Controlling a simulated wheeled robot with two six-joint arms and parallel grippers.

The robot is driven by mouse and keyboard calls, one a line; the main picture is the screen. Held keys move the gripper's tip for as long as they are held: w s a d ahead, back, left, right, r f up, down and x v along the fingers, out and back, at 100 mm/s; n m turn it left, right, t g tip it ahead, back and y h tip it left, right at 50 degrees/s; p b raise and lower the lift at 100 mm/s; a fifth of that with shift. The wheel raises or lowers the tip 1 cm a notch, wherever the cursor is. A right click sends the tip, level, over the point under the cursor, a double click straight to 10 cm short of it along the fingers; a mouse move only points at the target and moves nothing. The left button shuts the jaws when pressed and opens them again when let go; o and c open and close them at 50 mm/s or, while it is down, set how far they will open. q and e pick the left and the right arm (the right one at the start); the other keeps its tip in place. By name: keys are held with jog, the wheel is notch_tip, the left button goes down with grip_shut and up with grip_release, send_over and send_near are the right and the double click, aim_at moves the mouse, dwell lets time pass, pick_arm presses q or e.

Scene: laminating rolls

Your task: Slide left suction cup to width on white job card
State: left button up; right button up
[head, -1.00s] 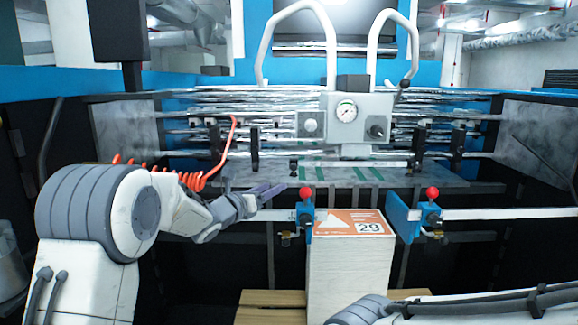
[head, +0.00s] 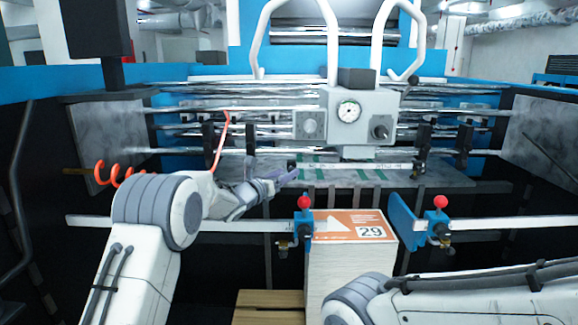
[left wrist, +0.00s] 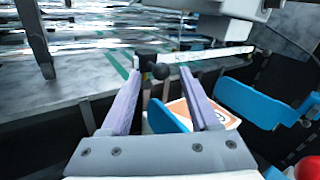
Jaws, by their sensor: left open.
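The left suction cup (head: 291,165) is a small black piece at the left end of a white scale bar (head: 355,166), below the gauge box. It also shows dark and rounded in the left wrist view (left wrist: 160,70). My left gripper (head: 287,177) is open and close to it. In the left wrist view the suction cup appears between the two lilac fingertips; I cannot tell whether they touch it. A matching black piece (head: 418,168) is at the bar's right end. I see no plain white job card, only an orange-and-white card marked 29 (head: 350,226). My right gripper is out of view.
The card lies on a tall paper stack (head: 345,268) between two blue guides (head: 303,228) (head: 403,218) with red knobs. A gauge box (head: 345,118) hangs above the bar. A grey plate (head: 240,168) lies behind my left gripper. My right arm crosses the lower right.

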pick_arm(q)
jog(key=shift+p+x, duration=0.3)
jog(key=shift+x, duration=0.8)
grip_shut()
dwell(0.7)
